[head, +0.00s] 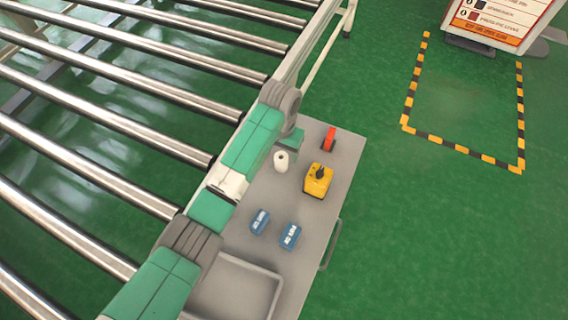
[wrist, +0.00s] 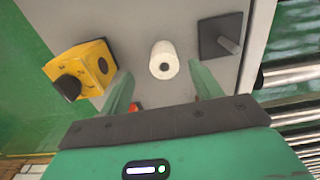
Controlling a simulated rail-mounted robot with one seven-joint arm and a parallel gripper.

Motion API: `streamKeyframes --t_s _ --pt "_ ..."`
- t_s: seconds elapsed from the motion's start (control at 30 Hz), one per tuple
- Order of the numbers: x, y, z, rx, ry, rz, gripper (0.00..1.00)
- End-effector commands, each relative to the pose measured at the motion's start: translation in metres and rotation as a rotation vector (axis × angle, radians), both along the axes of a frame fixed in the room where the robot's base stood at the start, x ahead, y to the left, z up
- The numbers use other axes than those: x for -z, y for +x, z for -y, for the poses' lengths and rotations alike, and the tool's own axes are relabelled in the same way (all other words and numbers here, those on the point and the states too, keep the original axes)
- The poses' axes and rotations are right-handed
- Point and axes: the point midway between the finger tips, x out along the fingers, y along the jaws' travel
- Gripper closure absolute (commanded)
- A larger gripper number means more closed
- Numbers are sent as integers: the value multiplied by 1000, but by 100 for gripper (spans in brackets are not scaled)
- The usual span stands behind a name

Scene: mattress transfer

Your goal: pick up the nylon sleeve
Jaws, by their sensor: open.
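The nylon sleeve (head: 281,161) is a short white cylinder with a dark hole in its top. It stands upright on the grey table (head: 310,225), beside my arm in the head view. In the wrist view the sleeve (wrist: 163,66) shows near the middle, ahead of and between the lines of my two green fingers. My gripper (wrist: 161,80) is open, with no object held between the fingers. I cannot tell its exact height above the table. In the head view my arm hides part of the table.
A yellow box with a black knob (head: 318,182) and a red object (head: 329,139) stand near the sleeve. Two blue labelled blocks (head: 290,236) and a grey tray (head: 235,289) lie nearer. A dark plate with a peg (wrist: 220,36) is right of the sleeve. Rollers (head: 130,125) run at left.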

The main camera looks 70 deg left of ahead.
Motion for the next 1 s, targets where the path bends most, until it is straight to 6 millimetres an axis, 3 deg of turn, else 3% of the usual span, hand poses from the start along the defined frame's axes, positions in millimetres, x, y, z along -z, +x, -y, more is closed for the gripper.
streamKeyframes --t_s 0.13,0.3,0.43,0.7,1.0 --pt "3 -3 -1 -4 -5 -6 36" --pt "24 -2 -1 -4 -4 -6 36" --pt "29 -2 -2 -3 -2 -4 36" --pt "74 -1 -8 -3 -3 -3 36" --pt "78 0 -7 -2 -1 -3 36"
